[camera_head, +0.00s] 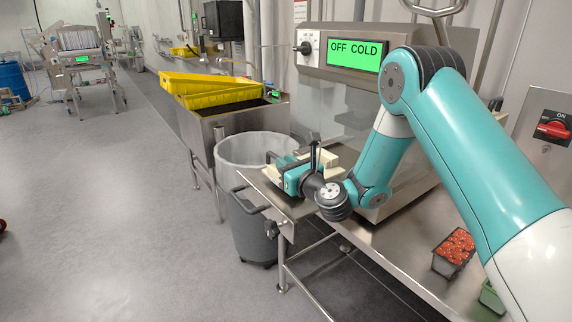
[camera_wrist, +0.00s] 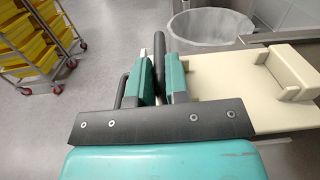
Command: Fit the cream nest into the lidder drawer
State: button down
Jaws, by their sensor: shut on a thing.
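The cream nest (camera_wrist: 220,76) is a flat pale plate with a raised block at its right; it lies beside my fingers in the wrist view. In the head view it (camera_head: 345,158) shows partly behind my gripper (camera_head: 300,172). My gripper (camera_wrist: 162,82) is shut, with a dark upright bar between its fingers that seems to be the nest's grip. The lidder (camera_head: 325,95) has a green display reading OFF COLD. Its steel drawer (camera_head: 290,208), with black handles, appears drawn out below my gripper. Whether the nest touches the drawer is hidden.
Yellow trays (camera_head: 215,88) sit on a steel stand behind. A tub of red food (camera_head: 455,250) stands on the right bench.

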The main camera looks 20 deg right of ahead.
jog(key=shift+f+b, duration=0.85)
jog(key=shift+f, duration=0.1)
jog(key=c, duration=1)
grip_release()
jog(key=shift+c, duration=0.2)
